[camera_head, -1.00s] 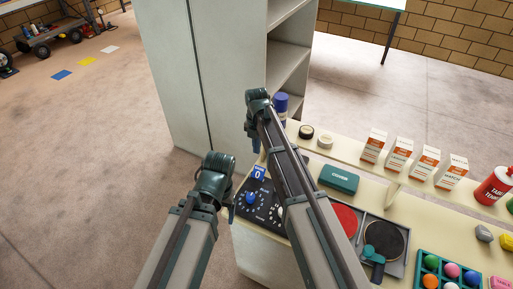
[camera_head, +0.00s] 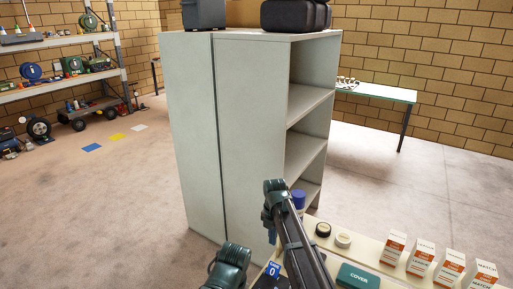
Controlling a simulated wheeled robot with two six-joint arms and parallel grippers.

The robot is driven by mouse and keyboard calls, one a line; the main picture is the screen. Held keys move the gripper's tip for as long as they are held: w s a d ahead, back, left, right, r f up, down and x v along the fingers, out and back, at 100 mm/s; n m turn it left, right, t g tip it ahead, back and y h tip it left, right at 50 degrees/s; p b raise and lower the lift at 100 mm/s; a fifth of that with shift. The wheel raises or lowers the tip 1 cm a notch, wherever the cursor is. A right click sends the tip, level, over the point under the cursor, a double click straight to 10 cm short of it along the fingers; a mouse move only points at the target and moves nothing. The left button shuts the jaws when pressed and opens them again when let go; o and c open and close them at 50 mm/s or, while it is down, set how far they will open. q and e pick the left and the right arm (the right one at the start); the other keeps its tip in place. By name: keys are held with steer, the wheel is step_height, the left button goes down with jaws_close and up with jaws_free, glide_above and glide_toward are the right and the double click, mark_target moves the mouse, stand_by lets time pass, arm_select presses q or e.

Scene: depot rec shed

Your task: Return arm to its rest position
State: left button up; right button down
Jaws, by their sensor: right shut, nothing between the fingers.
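My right arm comes up from the bottom edge, and its dark teal end is in front of the grey cabinet. My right gripper (camera_head: 271,234) hangs below that end, small and partly hidden by the arm. It is shut and empty, and it looks apart from everything around it. The teal end of my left arm is at the bottom edge, left of the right arm. Only a sliver of my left gripper (camera_head: 211,267) shows there, and its fingers are hidden.
A grey cabinet (camera_head: 192,140) with open shelves stands just beyond the arms. A cream table (camera_head: 372,250) at bottom right holds several white-and-orange boxes (camera_head: 420,257), a teal case (camera_head: 358,277), tape rolls (camera_head: 343,239) and a blue-capped can (camera_head: 298,199).

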arm_select(q)
step_height(320, 180, down, 7)
steer(key=b, duration=0.6)
steer(key=shift+r, duration=0.2)
arm_select(e)
steer(key=s+a+f+m, duration=0.1)
steer(key=s+f+m, duration=0.2)
steer(key=s+m, duration=0.9)
steer(key=s+a+f+m+h, duration=0.1)
steer(key=s+f+m, duration=0.2)
steer(key=s+m, duration=0.9)
steer(key=shift+s+f+m, duration=0.25)
steer(key=shift+s+m, duration=0.15)
steer(key=shift+s, duration=0.75)
